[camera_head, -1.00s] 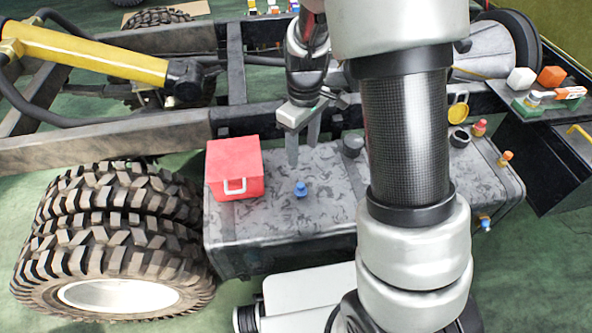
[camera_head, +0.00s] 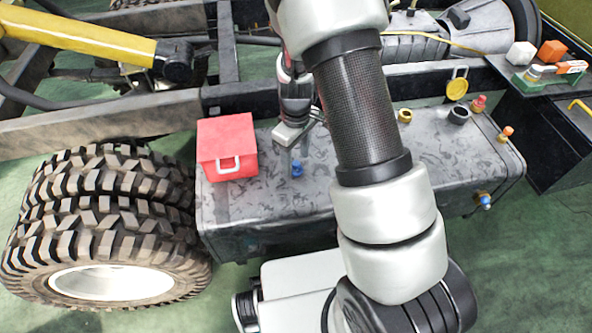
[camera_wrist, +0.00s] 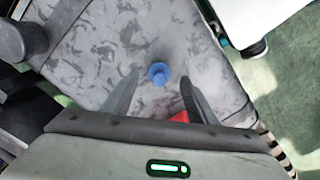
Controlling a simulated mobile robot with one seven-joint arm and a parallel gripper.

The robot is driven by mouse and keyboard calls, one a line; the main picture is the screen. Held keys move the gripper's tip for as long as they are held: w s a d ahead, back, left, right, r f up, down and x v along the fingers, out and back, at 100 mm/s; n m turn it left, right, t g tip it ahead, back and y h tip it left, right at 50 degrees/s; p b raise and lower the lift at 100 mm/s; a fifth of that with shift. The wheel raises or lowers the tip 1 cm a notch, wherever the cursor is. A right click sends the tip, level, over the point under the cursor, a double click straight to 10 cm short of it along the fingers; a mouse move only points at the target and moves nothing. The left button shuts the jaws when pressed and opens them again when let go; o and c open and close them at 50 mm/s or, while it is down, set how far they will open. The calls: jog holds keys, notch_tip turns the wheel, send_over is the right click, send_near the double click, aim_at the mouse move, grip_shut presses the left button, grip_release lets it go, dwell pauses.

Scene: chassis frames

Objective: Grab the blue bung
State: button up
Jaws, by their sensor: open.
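The blue bung (camera_head: 297,169) stands on the top of the grey mottled tank (camera_head: 330,200), to the right of a red box. My gripper (camera_head: 297,156) is just above and behind it in the head view, pointing down, with its fingers apart. In the wrist view the blue bung (camera_wrist: 159,74) lies ahead of the open gap between the fingertips of my gripper (camera_wrist: 158,85), about midway between them. Nothing is held. I cannot tell the exact height of the fingertips above the tank.
The red box (camera_head: 227,147) with a white handle stands close on the left. A frame rail runs behind; large tyres (camera_head: 105,225) stand left.

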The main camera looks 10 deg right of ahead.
aim_at(296, 169)
notch_tip(296, 169, down, 2)
jog(key=shift+f, duration=0.25)
jog(key=c, duration=1.1)
